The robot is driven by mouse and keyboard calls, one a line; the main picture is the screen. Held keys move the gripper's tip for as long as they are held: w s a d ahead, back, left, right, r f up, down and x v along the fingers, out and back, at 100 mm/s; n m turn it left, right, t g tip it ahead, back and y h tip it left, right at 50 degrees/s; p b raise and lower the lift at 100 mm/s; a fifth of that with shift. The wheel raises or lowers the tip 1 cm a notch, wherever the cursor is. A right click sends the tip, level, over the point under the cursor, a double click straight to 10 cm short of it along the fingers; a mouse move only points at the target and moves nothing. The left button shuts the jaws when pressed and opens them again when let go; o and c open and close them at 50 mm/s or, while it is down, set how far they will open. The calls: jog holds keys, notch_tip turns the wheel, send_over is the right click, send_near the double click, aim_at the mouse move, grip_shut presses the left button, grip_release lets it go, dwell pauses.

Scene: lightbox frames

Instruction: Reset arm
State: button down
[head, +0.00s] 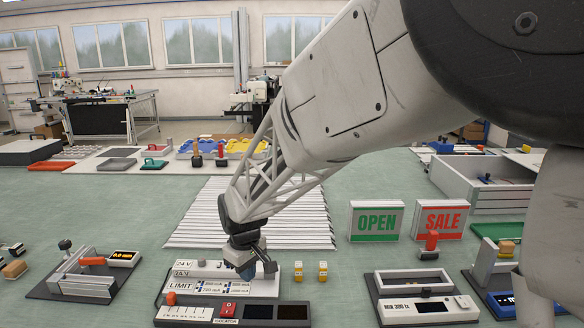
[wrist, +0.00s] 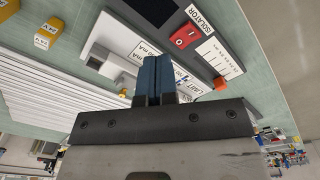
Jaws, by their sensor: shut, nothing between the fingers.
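My gripper (head: 246,272) is low over the bench in the head view, just above the white panel (head: 190,284) marked 24 V and LIMIT. In the wrist view my gripper (wrist: 155,62) shows its two blue fingers closed together, with nothing between them. The fingertips overlap the white panel in that view, and I cannot tell whether they touch it. In front of the panel is a dark unit (head: 258,312) with a red switch (head: 229,309) labelled ISOLATOR. That switch also shows in the wrist view (wrist: 184,36).
Two yellow blocks (head: 298,271) stand right of the panel. OPEN (head: 377,221) and SALE (head: 438,220) lightboxes stand further right, before a grey crate (head: 490,211). White slats (head: 300,222) lie behind my gripper. A meter unit (head: 423,297) sits front right, a clamp fixture (head: 86,283) left.

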jog(key=s+d+r+m, duration=0.2)
jog(key=s+d+r, duration=0.15)
jog(key=d, duration=0.25)
jog(key=s+d+r+m+t, duration=0.1)
jog(key=s+d+r+m, duration=0.2)
jog(key=d, duration=0.4)
jog(key=s+d+r, duration=0.3)
jog(key=s+d, duration=0.2)
jog(key=d, duration=0.1)
jog(key=s+d+m, duration=0.2)
jog(key=s+d, duration=0.3)
jog(key=s, duration=0.3)
jog(key=s+d+r+m+t, duration=0.1)
jog(key=s+d+m, duration=0.2)
jog(key=s+d, duration=0.3)
jog(key=shift+s+m, duration=0.3)
jog(key=shift+s, duration=0.85)
